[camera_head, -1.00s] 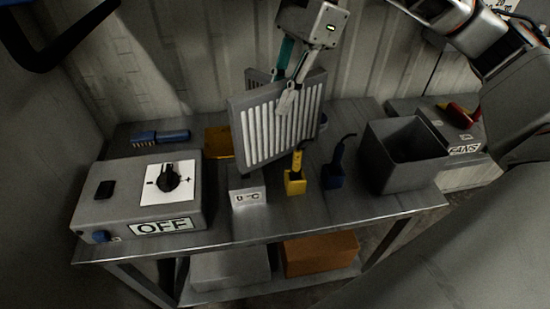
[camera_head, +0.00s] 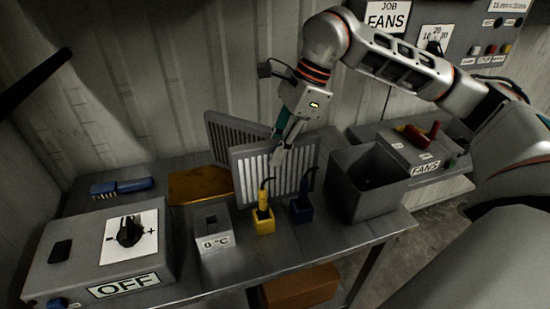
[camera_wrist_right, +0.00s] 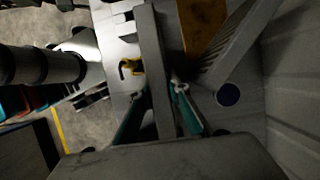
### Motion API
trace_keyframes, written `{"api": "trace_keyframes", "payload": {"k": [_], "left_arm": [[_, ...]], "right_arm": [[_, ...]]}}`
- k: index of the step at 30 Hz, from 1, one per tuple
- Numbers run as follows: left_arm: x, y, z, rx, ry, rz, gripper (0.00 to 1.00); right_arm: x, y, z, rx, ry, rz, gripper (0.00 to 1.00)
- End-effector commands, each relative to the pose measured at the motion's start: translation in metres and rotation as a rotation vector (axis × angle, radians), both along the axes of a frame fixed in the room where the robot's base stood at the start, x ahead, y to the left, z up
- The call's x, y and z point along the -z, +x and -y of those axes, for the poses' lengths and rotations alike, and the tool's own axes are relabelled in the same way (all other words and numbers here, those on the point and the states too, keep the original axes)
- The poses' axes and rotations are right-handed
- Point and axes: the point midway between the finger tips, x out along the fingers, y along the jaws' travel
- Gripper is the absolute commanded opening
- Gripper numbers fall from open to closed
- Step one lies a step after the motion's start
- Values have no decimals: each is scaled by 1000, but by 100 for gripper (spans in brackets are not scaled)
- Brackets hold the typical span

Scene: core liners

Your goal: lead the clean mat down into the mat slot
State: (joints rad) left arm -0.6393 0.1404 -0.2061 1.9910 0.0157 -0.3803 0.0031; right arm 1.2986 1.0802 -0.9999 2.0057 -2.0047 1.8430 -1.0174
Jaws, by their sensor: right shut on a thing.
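My right gripper (camera_head: 280,153) is shut on the top edge of a grey framed mat with pale upright slats (camera_head: 247,170). The mat stands nearly upright over the back of the bench, its lower edge partly hidden behind a yellow-handled tool. In the right wrist view the mat shows edge-on as a grey bar (camera_wrist_right: 153,65) between the teal fingers (camera_wrist_right: 160,108). A second slatted mat (camera_head: 222,137) leans behind it on the left; it also shows in the wrist view (camera_wrist_right: 228,48). I cannot make out the mat slot or whether the held mat touches it. My left gripper is out of view.
Yellow (camera_head: 263,221) and blue (camera_head: 301,210) tools stand before the mat, beside a small "0 °C" box (camera_head: 213,230). An open grey bin (camera_head: 362,205) stands right. A control box marked OFF (camera_head: 95,265), a blue brush (camera_head: 122,187) and a yellow-brown pad (camera_head: 195,186) lie left.

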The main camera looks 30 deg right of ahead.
Motion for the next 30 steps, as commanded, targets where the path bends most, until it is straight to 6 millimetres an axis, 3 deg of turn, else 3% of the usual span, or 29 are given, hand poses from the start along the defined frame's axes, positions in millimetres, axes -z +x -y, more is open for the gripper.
{"api": "trace_keyframes", "payload": {"k": [4,16,17,18,30], "left_arm": [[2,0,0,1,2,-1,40],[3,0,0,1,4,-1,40],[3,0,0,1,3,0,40],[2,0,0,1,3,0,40],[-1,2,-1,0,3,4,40]], "right_arm": [[20,0,0,1,0,-3,0],[25,0,0,1,0,-1,0],[25,0,0,1,-1,-2,22],[24,0,0,1,-1,-2,32],[21,0,0,0,0,0,34]]}}
